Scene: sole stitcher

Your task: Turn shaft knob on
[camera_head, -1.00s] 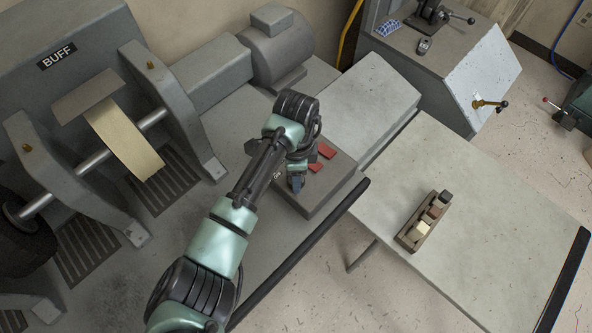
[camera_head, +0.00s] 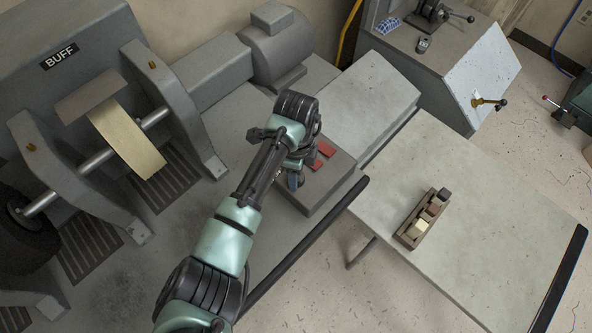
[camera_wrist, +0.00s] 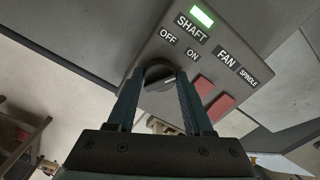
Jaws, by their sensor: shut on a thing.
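The shaft knob (camera_wrist: 159,72) is a dark round knob on a grey control panel (camera_wrist: 262,22), below the SHAFT label and close to the OFF and ON labels. My gripper (camera_wrist: 158,78) is shut on the knob, with one finger on each side. I cannot tell clearly which label the knob points to. A green light (camera_wrist: 202,16) glows above the SHAFT label. In the head view my gripper (camera_head: 294,178) is at the control box (camera_head: 330,193), and my arm hides the knob there.
Two red switches (camera_wrist: 213,95) sit right of the knob under FAN and SPINDLE. The buffing wheel (camera_head: 125,140) on its shaft is at the left, with a motor (camera_head: 276,50) behind. A table (camera_head: 480,215) at right carries a small tray (camera_head: 404,238) of blocks.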

